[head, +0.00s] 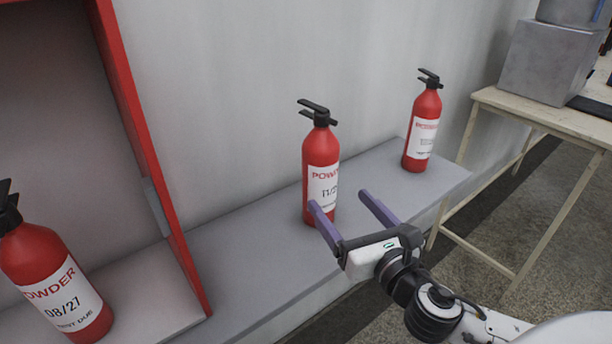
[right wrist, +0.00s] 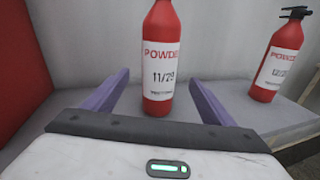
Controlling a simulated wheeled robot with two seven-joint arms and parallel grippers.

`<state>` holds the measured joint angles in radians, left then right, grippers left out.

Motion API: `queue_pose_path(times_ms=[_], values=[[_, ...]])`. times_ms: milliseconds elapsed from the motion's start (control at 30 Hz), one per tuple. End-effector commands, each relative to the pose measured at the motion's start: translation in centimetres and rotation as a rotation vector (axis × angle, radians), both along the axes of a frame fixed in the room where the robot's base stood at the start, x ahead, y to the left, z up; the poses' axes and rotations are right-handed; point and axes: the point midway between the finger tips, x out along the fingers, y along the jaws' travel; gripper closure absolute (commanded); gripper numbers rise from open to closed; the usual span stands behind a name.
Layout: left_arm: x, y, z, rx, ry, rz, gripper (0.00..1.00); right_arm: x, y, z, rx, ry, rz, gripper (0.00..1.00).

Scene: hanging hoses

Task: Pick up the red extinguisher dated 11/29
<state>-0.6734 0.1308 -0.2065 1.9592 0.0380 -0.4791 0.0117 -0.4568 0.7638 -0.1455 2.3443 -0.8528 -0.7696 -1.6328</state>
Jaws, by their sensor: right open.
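The red extinguisher dated 11/29 (head: 318,160) stands upright on a grey ledge in the middle of the head view. Its label reads 11/29 in the right wrist view (right wrist: 159,65), where its top is cut off. My right gripper (head: 338,200) is open, with its purple fingers pointing at the lower part of this extinguisher. In the right wrist view the extinguisher stands between and just beyond the fingers (right wrist: 158,82), with gaps on both sides. My left gripper is not in view.
Another red extinguisher (head: 423,125) stands further right on the ledge (head: 250,240). One labelled 08/27 (head: 50,285) stands inside a red-edged cabinet (head: 150,150) at left. A table (head: 545,115) with grey boxes (head: 545,60) is at right. The wall is close behind the ledge.

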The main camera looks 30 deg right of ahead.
Motion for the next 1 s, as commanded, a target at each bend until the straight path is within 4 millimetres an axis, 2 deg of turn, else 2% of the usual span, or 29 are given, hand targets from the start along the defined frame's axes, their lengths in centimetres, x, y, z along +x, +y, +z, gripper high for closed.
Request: queue_pose_path(times_ms=[100, 200, 400, 633, 900, 1000], values=[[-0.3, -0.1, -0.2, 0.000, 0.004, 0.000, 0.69, 0.7, -0.1, 1.4, -0.090, -0.025, 0.004, 0.22], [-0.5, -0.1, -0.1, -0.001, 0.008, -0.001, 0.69, 2.0, -0.4, 1.6, -0.102, -0.029, 0.002, 0.22], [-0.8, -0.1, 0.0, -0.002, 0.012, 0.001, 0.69, 4.5, -0.8, 1.4, -0.096, -0.026, 0.002, 0.22], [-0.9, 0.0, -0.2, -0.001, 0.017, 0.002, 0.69, 6.1, -1.0, 1.3, -0.092, -0.025, 0.002, 0.22], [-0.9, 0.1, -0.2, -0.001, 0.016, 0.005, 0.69, 9.8, -1.6, 1.0, -0.091, -0.025, 0.002, 0.22], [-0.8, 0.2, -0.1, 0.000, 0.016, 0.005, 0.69, 10.3, -1.7, 0.9, -0.092, -0.023, 0.003, 0.22]])
